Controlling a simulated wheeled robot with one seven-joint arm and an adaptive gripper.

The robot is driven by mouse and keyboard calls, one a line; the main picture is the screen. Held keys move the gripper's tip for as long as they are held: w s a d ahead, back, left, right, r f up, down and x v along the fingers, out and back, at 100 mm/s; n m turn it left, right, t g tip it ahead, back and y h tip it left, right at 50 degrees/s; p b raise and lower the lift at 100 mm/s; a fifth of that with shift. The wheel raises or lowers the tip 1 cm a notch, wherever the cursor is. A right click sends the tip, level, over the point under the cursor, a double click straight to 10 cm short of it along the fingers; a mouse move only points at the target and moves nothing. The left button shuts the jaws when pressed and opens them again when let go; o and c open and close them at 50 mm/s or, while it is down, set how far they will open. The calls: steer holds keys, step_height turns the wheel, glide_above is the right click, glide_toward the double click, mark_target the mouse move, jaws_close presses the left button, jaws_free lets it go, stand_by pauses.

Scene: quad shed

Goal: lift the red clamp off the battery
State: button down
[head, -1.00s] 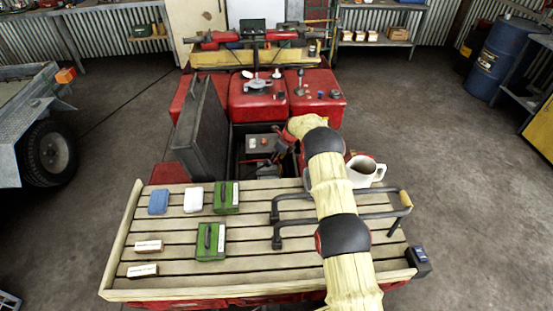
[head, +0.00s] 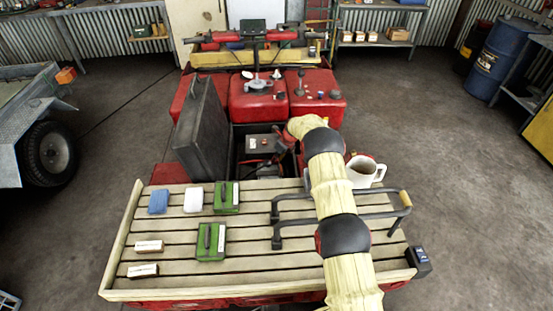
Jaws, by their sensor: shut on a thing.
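The battery (head: 257,144) is a dark grey box in the open bay behind the red seat panels in the head view. A small orange-red terminal shows on its top. My arm reaches over the slatted rack and bends down into the bay. My gripper (head: 283,152) is a small dark shape at the battery's right side, partly hidden by my arm. It is shut on the red clamp (head: 277,160), of which only a little red shows beside the fingers. Whether the clamp touches the battery post cannot be made out.
An upright black case (head: 202,130) stands close on the bay's left. Below my arm lies a grey metal frame (head: 293,241) on the slatted rack (head: 180,270), which also bears green, blue, white and small boxed items.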

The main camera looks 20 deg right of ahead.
steer(key=shift+w+d+r, duration=0.15)
steer(key=shift+r, duration=0.1)
